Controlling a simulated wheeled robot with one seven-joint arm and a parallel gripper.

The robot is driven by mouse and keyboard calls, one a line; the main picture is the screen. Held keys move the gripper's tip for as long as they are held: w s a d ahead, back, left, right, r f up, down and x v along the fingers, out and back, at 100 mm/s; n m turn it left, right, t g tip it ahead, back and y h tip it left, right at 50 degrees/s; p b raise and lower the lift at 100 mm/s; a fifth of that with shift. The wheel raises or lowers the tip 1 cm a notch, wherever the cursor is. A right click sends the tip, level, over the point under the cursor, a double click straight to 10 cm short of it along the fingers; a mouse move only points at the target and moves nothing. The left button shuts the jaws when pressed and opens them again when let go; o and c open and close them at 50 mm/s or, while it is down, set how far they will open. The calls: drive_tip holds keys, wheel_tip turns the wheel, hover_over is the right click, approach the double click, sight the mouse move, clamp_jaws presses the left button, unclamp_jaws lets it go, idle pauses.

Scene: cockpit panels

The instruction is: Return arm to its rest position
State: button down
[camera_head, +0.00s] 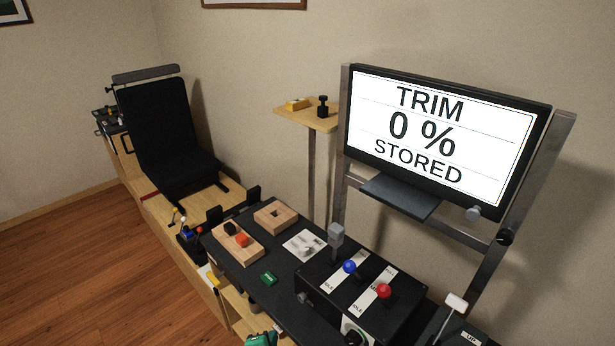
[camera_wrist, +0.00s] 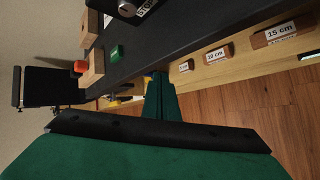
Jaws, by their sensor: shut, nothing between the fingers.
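My gripper (camera_wrist: 160,80) shows in the wrist view as green fingers close together below the dark panel's edge. It is shut with nothing in it. A green part of my arm (camera_head: 262,340) shows at the bottom edge of the head view, in front of the desk; the rest is out of frame. The screen (camera_head: 440,135) reads "TRIM 0 % STORED". The lever box (camera_head: 345,300) carries a blue-knobbed lever (camera_head: 349,267), a red-knobbed lever (camera_head: 384,291) and a grey handle (camera_head: 336,235).
The dark desk (camera_head: 262,295) holds wooden blocks (camera_head: 276,215) and a small green block (camera_head: 268,278). Labelled wooden pieces, one reading 15 cm (camera_wrist: 284,34), lie on a lower ledge in the wrist view. A black seat (camera_head: 170,130) stands left. The wooden floor (camera_head: 90,270) is clear.

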drive_tip(key=s+d+f+m+t+y, duration=0.1)
drive_tip(key=s+d+f+m, duration=0.15)
drive_tip(key=s+m, duration=0.45)
drive_tip(key=s+d+f+m+t, duration=0.1)
drive_tip(key=s+d+f+m, duration=0.15)
drive_tip(key=s, duration=0.75)
drive_tip(key=s+d+r+m+t, duration=0.1)
drive_tip(key=s+d+r+m, duration=0.1)
drive_tip(key=s+r+m, duration=0.3)
drive_tip(key=s+d+r+m+t, duration=0.2)
drive_tip(key=s+r+m, duration=0.3)
drive_tip(key=s, duration=0.6)
drive_tip(key=shift+d+r+m, duration=0.2)
drive_tip(key=shift+d+m, duration=0.05)
drive_tip(key=shift+m, duration=0.5)
